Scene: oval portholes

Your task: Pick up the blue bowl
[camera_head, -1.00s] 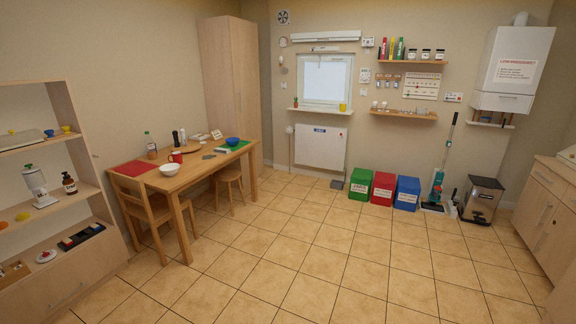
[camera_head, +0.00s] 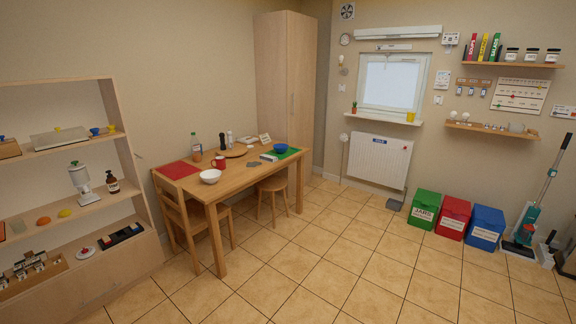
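The blue bowl (camera_head: 281,148) sits upright on the green mat (camera_head: 290,154) at the far right end of the wooden table (camera_head: 236,174). It looks empty, though it is small in view. Neither of my grippers is in view, and the table stands some way off across the floor.
The table also holds a white bowl (camera_head: 210,176), a red mug (camera_head: 219,163), a red mat (camera_head: 177,170) and a bottle (camera_head: 196,142). A chair (camera_head: 184,215) and a stool (camera_head: 273,194) stand at its near side. Shelves (camera_head: 66,146) are left; bins (camera_head: 453,216) stand right. The middle floor is clear.

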